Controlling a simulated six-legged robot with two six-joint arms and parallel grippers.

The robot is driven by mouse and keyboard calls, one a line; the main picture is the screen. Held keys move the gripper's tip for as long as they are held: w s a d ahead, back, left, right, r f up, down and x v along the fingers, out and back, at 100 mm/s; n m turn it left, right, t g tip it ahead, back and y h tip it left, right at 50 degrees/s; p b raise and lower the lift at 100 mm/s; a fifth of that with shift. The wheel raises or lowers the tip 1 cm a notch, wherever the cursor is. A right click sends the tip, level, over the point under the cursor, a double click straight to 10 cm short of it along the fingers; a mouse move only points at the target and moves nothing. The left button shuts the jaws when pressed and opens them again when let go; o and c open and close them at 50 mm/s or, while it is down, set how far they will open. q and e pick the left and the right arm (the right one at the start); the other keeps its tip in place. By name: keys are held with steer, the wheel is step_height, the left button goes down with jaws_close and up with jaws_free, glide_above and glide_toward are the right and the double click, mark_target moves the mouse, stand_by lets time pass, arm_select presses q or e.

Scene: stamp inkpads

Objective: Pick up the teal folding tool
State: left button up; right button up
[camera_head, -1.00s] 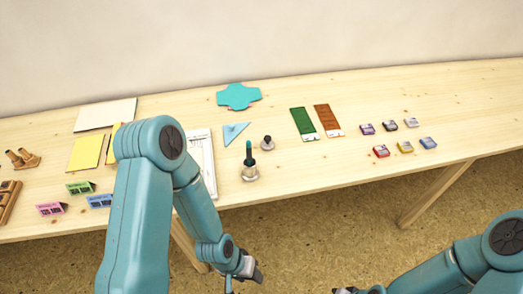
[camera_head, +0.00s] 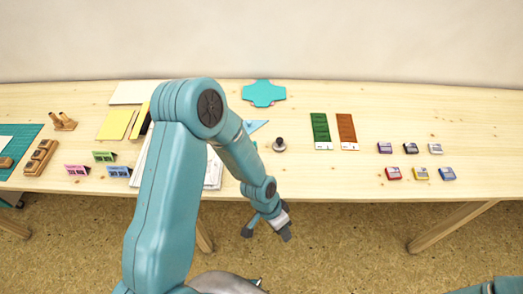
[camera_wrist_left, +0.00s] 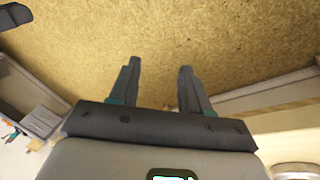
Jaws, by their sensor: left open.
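I cannot pick out a teal folding tool for certain. A flat teal cross-shaped piece (camera_head: 264,93) lies at the back of the table, and a blue triangle (camera_head: 255,125) lies in front of it, partly behind my left arm. The upright teal-handled tool seen earlier is hidden behind that arm now. My left gripper (camera_head: 267,231) is open and empty, hanging in front of the table edge over the floor. Its spread fingers also show in the left wrist view (camera_wrist_left: 159,68), with bare floor between them. My right gripper is not in view.
A small dark knobbed object (camera_head: 279,145) stands near the middle. Green (camera_head: 321,129) and brown (camera_head: 347,129) strips and several small inkpads (camera_head: 421,173) lie to the right. The table's right end is clear.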

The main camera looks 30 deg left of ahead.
arm_select(q)
steer(key=w+a+r+m, duration=0.4)
steer(key=w+r+m, duration=0.1)
steer(key=w+r, duration=0.2)
step_height(320, 180, up, 24)
steer(key=m+y, duration=0.4)
steer(key=m, duration=0.5)
glide_above(254, 142)
step_height(254, 142, down, 16)
steer(key=shift+w+f+p, duration=0.1)
steer(key=shift+f+p, duration=0.05)
steer(key=shift+p, duration=0.65)
jaws_close()
